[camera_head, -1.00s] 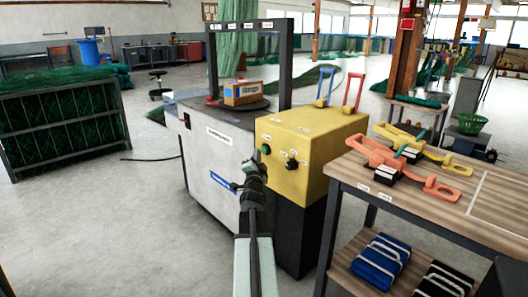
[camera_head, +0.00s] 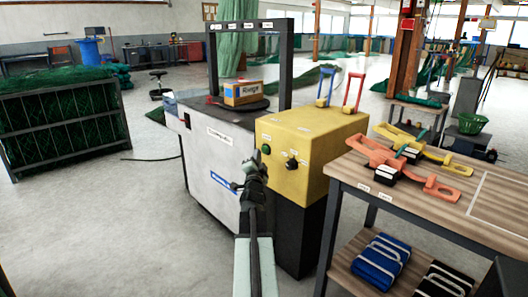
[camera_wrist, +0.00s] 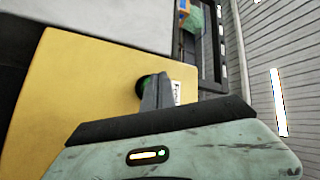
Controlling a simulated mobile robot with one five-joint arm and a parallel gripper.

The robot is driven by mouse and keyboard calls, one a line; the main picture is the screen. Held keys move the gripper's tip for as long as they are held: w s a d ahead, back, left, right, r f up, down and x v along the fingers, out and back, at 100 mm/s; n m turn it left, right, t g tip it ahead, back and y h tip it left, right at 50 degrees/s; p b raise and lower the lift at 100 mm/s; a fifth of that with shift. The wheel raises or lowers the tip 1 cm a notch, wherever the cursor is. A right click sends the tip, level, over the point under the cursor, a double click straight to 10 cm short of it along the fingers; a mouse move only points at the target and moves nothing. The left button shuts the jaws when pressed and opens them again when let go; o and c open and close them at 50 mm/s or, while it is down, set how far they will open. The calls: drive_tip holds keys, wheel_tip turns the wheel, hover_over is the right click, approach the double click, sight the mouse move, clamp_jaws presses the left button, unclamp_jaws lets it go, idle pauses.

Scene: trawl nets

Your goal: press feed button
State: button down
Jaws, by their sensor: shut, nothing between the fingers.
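The green button (camera_head: 266,149) is on the front of a yellow control box (camera_head: 300,135), beside a black knob (camera_head: 291,163). In the wrist view my gripper (camera_wrist: 156,80) points at the button's edge. I cannot tell whether it touches.
A grey machine with a turntable bears a cardboard box (camera_head: 243,93) left of the control box. A wooden workbench (camera_head: 410,200) with orange and yellow tools stands close on the right. Open floor lies left.

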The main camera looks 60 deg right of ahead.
idle(0.6)
drive_tip(key=shift+s+d, duration=0.1)
drive_tip(key=shift+d, duration=0.3)
drive_tip(key=shift+s+d, duration=0.15)
drive_tip(key=shift+d, duration=0.35)
idle(0.6)
idle(0.3)
drive_tip(key=shift+w+a, duration=0.3)
drive_tip(key=shift+a, duration=0.6)
drive_tip(key=shift+a, duration=0.1)
drive_tip(key=shift+w+a, duration=0.25)
drive_tip(key=shift+a, duration=0.5)
drive_tip(key=shift+w+a, duration=0.3)
drive_tip(key=shift+a, duration=0.5)
drive_tip(key=shift+w+a, duration=0.25)
drive_tip(key=shift+a, duration=0.5)
